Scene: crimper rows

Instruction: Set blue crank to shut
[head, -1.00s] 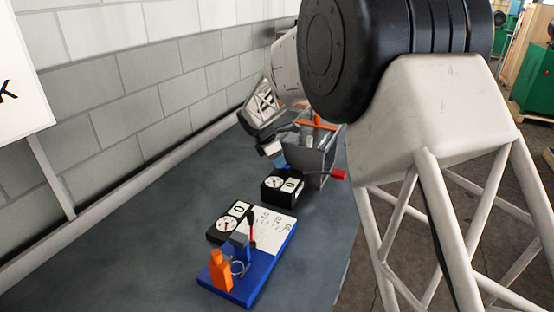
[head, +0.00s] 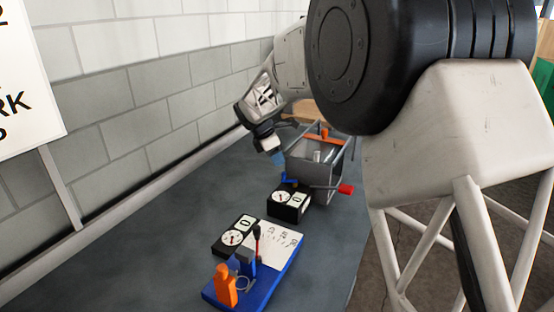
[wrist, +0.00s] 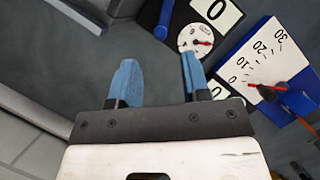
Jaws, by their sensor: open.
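In the head view my gripper (head: 277,158) hangs above the bench, up and left of the crank.
The far black dial box (head: 290,205) reads 0. A grey open box (head: 318,170) with a red handle (head: 346,188) stands behind it. Nearer stand another dial box (head: 232,238) and a blue base (head: 262,285) with an orange bottle-shaped part (head: 225,285). A block wall (head: 160,75) runs left.

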